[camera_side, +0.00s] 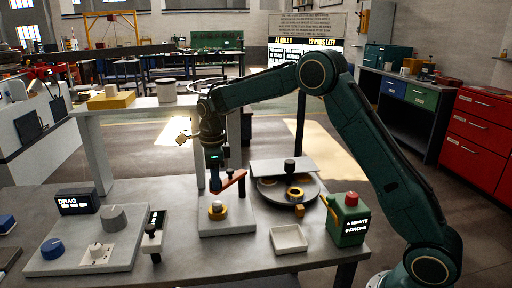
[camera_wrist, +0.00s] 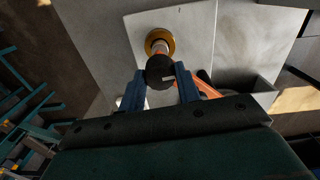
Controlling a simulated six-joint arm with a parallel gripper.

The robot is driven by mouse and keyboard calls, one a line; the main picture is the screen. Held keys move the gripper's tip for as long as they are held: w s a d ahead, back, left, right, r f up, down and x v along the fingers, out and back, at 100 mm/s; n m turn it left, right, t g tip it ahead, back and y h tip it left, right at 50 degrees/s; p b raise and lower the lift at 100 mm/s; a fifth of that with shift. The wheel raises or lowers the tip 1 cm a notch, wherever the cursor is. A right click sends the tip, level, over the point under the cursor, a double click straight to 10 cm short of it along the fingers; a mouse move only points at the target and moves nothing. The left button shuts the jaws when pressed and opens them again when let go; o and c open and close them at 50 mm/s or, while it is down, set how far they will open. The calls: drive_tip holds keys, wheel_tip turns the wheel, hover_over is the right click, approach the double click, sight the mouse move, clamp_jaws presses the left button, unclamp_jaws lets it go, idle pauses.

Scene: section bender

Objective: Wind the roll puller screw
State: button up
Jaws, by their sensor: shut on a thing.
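My gripper (camera_wrist: 161,82) points down over the bench and is shut on a dark round knob (camera_wrist: 160,70), one blue finger on each side. In the side view my gripper (camera_side: 215,186) stands above a yellow collar (camera_side: 217,211) on a pale plate. An orange bar (camera_side: 233,180) slants up to the right beside the fingers; part of it shows in the wrist view (camera_wrist: 206,89). An orange shaft (camera_wrist: 160,48) lies between the knob and the yellow collar (camera_wrist: 158,38) in the wrist view. How the knob joins the bar is hidden by the fingers.
A white tray (camera_side: 289,239) and a green box (camera_side: 346,222) are at the front right. A panel with knobs (camera_side: 90,245) is at the left. A tall grey frame (camera_side: 93,150) stands behind.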

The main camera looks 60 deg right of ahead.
drive_tip(key=n, duration=0.9)
drive_tip(key=shift+n, duration=0.3)
drive_tip(key=n, duration=1)
drive_tip(key=o, duration=1)
drive_tip(key=shift+r, duration=0.15)
